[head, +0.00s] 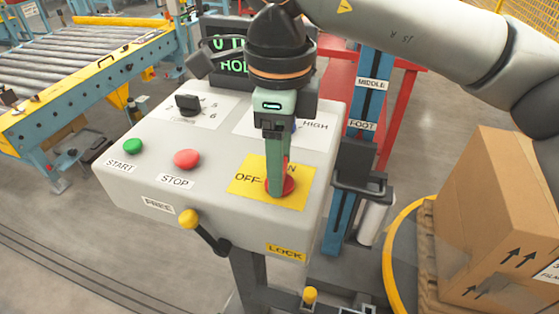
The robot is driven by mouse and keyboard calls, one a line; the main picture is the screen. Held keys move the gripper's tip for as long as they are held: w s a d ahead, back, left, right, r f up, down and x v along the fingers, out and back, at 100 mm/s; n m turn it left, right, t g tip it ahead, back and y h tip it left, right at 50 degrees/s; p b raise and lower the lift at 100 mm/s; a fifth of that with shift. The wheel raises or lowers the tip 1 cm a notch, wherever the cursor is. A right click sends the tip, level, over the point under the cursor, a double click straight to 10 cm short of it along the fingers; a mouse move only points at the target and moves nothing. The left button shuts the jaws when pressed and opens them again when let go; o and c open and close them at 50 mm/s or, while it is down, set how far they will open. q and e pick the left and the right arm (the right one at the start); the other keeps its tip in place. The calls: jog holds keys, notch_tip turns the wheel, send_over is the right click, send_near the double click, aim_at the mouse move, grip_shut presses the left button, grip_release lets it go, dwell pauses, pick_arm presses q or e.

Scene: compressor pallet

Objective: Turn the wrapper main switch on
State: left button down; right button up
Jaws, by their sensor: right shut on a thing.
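The wrapper's control box (146,170) is light grey and stands in the middle of the head view. Its main switch (289,188) is a red rotary knob on a yellow plate (243,174) marked OFF, with the end of a second word showing beside my fingers. My right gripper (275,185) comes down from above and is shut on the knob. Its fingers cover much of the knob, so I cannot tell which way it points. My left gripper is not in view.
The panel has a green START button (132,146), a red STOP button (187,159) and a black selector (188,104). A yellow-tipped lever (190,219) hangs at the front. A cardboard box (485,215) stands at right, a roller conveyor (80,60) at left.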

jog(key=shift+m, duration=0.7)
jog(key=shift+r, duration=0.1)
jog(key=o, duration=1.4)
jog(key=shift+c, duration=0.2)
notch_tip(320, 180, up, 12)
jog(key=p, duration=0.2)
jog(key=shift+r, duration=0.2)
jog(key=shift+s, duration=0.1)
